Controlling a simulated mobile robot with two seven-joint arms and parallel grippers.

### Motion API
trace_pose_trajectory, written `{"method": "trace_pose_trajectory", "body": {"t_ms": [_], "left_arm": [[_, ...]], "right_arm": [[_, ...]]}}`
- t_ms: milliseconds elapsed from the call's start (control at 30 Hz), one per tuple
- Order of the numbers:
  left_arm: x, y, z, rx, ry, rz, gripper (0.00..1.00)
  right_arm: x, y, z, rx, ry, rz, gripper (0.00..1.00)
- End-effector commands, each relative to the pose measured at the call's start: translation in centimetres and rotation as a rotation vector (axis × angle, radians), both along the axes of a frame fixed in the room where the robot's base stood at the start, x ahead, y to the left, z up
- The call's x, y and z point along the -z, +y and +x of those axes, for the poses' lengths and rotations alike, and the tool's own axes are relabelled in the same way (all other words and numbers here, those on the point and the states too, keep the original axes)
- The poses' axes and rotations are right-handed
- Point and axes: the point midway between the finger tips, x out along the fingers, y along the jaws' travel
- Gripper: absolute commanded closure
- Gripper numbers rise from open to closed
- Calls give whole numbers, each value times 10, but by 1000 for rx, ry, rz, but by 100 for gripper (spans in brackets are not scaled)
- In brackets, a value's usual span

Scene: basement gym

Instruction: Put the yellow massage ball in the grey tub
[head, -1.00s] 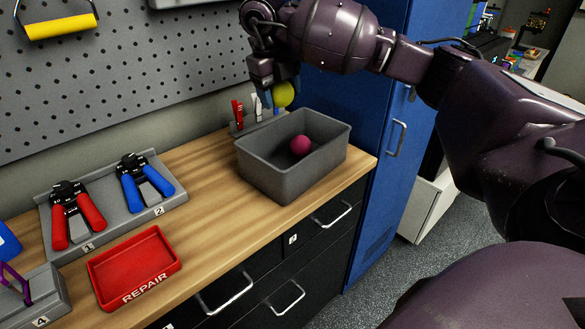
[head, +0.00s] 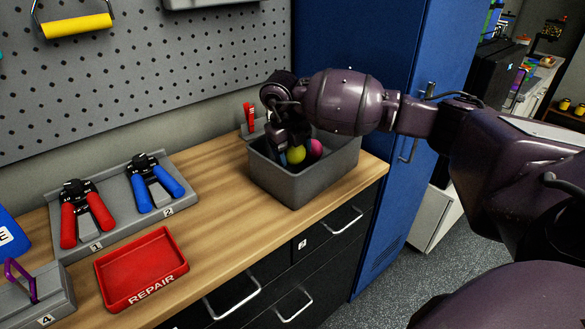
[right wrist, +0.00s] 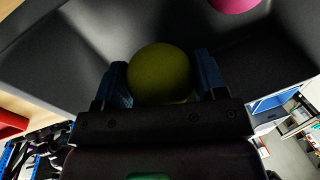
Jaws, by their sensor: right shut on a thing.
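The yellow massage ball (head: 296,155) is inside the grey tub (head: 300,184), between the fingers of my right gripper (head: 290,152). In the right wrist view the yellow ball (right wrist: 161,75) sits between the two blue fingertips, and the right gripper (right wrist: 161,85) is shut on it. The dark tub wall (right wrist: 60,55) lies around and beyond it. A pink ball (head: 315,149) is in the tub just right of the yellow one; its edge shows at the top of the wrist view (right wrist: 234,3). I cannot tell whether the yellow ball touches the tub floor. My left gripper is not in view.
A red REPAIR tray (head: 141,266) is at the bench front. Red pliers (head: 86,212) and blue pliers (head: 154,184) rest on a grey holder (head: 117,222). A blue cabinet (head: 380,60) stands close behind my right arm. Bare wood lies left of the tub.

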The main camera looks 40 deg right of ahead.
Motion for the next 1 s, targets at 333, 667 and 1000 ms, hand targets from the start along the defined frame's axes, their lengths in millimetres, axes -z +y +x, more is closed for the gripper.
{"method": "trace_pose_trajectory", "body": {"t_ms": [333,667,1000], "left_arm": [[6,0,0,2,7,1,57],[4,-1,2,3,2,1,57],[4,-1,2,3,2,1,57]], "right_arm": [[50,0,0,0,3,1,66],[52,0,0,0,0,0,66],[55,0,0,0,1,0,10]]}}
